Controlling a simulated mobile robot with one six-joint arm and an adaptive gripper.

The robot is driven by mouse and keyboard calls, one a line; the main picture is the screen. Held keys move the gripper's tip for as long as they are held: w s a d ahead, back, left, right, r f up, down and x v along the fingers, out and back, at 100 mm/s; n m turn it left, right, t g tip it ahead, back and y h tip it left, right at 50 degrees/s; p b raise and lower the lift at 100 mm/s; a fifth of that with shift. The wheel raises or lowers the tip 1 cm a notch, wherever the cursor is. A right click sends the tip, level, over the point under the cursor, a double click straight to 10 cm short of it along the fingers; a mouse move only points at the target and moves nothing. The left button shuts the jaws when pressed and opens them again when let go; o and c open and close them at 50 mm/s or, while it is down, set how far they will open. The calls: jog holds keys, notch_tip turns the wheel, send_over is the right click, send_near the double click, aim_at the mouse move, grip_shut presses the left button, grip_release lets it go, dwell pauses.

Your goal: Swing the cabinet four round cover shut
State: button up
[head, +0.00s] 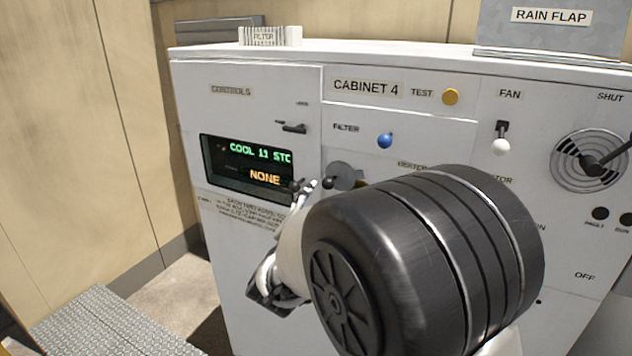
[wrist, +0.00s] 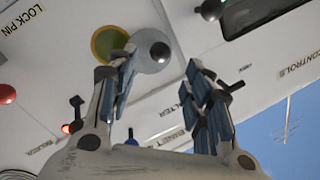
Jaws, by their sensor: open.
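The round cover is a grey disc with a dark ball knob on the front of cabinet 4 (head: 250,75). It shows in the head view (head: 346,172) and in the wrist view (wrist: 148,64). In the wrist view it sits beside an olive ring with a green centre (wrist: 103,42), overlapping its edge, so the opening is partly uncovered. My gripper (wrist: 160,75) is open and empty. Its left finger overlaps the ring and the cover's edge in the picture; contact cannot be told. In the head view my dark wrist joint hides much of the gripper and panel.
A display (head: 248,165) with a dark knob at its edge lies left of the cover. A blue knob (head: 385,140), a fan switch (head: 501,138) and a fan grille (head: 588,160) are on the same panel. Open floor (head: 180,290) lies at left.

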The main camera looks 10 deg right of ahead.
aim_at(326, 186)
jog(key=x, duration=0.9)
jog(key=shift+w+p, duration=0.1)
jog(key=shift+p, duration=0.3)
jog(key=shift+c, duration=0.3)
grip_shut()
